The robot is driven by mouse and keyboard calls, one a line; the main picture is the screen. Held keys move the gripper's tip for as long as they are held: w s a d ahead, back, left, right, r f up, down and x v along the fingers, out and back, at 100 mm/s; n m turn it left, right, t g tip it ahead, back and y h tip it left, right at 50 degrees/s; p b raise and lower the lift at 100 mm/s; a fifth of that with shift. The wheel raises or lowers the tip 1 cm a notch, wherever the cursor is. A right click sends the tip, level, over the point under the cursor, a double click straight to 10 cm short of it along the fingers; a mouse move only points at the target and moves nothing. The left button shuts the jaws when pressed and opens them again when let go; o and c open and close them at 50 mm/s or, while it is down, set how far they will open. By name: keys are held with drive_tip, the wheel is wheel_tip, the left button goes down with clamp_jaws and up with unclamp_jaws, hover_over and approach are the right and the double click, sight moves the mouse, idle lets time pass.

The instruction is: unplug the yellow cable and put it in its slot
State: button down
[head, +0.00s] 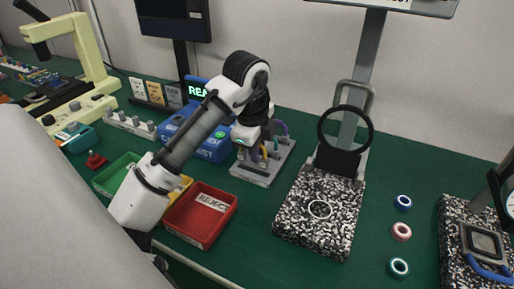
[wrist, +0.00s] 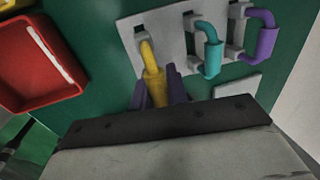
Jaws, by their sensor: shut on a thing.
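The yellow cable (wrist: 154,77) is between the two dark fingers of my gripper (wrist: 159,90), which is shut on it. Its upper end bends to a grey connector on the pale cable board (wrist: 168,35); I cannot tell whether it is fully seated. A teal cable (wrist: 211,55) and a purple cable (wrist: 266,38) curve from similar grey connectors to its right. In the head view my gripper (head: 248,143) is low over the cable board (head: 252,178), mostly hiding the yellow cable (head: 264,152). I cannot make out which slot is the yellow one's.
A blue tester (head: 200,145) with a lit display stands left of the board. A red REJECT tray (head: 183,238) is in front, with green (head: 117,170) and yellow trays beside it. A speckled stone block (head: 290,222) with a ring stand is close on the right.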

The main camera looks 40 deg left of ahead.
drive_tip(key=shift+f+b, duration=0.65)
drive_tip(key=shift+f, duration=0.5)
drive_tip(key=c, duration=1.3)
unclamp_jaws()
wheel_tip(320, 180, up, 14)
drive_tip(key=s+p, duration=0.2)
drive_tip(key=shift+s+d+f, duration=0.25)
drive_tip(key=shift+s+d, duration=0.05)
drive_tip(key=shift+d, duration=0.05)
